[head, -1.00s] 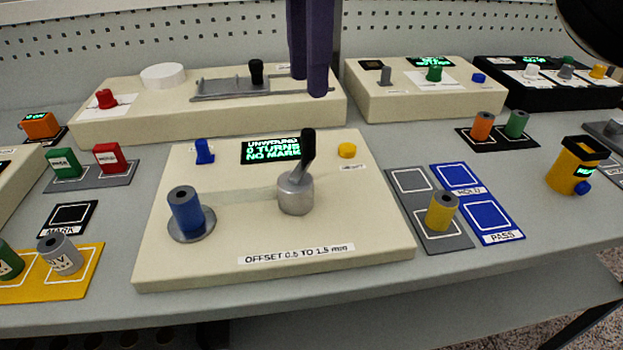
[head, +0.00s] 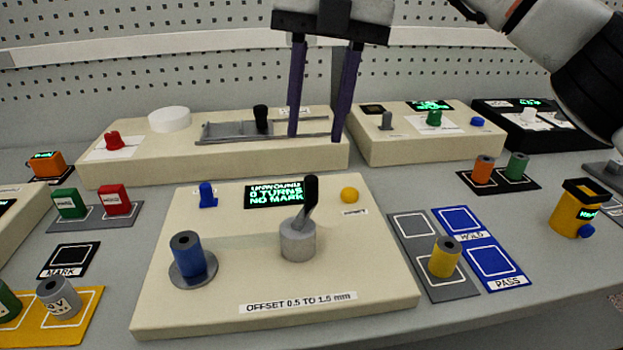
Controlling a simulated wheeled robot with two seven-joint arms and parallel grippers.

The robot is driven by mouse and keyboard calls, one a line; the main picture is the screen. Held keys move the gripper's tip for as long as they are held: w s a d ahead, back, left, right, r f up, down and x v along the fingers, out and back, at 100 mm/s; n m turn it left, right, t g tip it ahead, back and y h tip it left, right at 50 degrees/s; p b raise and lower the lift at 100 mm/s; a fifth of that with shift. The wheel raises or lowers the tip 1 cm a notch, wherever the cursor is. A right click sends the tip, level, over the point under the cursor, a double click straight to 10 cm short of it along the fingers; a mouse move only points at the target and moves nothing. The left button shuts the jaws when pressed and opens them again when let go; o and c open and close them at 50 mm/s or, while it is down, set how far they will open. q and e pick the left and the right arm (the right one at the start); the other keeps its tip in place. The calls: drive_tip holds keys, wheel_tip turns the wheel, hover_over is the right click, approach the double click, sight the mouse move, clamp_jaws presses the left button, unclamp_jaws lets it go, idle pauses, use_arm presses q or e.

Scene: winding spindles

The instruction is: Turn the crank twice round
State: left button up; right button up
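The crank (head: 299,236) stands on the front cream box (head: 240,280), a grey hub with a black handle rising up and slightly right. A blue spool (head: 188,256) sits on a round disc at the box's left. The box's screen (head: 274,194) reads unwound, 0 turns, no mark. My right gripper (head: 316,136) points down above and behind the crank, over the rear box with the slider. Its two purple fingers are apart with nothing between them, and it does not touch the crank. My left gripper is not in view.
A blue switch (head: 207,195) and a yellow button (head: 349,195) flank the screen. A yellow spool (head: 445,257) stands on a grey mat to the right. The rear box (head: 130,165) has a black-knobbed slider (head: 261,120) close to my fingers. Space directly above the crank is clear.

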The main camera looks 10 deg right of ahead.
sight(313, 178)
drive_tip(key=f+n+y, duration=0.1)
drive_tip(key=f+n, duration=0.2)
drive_tip(key=n, duration=0.4)
drive_tip(key=f+n+y+b, duration=0.1)
drive_tip(key=f+n, duration=0.2)
drive_tip(key=n, duration=0.5)
drive_tip(key=f+n, duration=0.3)
drive_tip(key=n, duration=0.4)
drive_tip(key=shift+s+a+f+n+g+y, duration=0.1)
drive_tip(key=shift+a+f+n+g+y, duration=0.2)
drive_tip(key=shift+a+f+n+y, duration=0.1)
clamp_jaws()
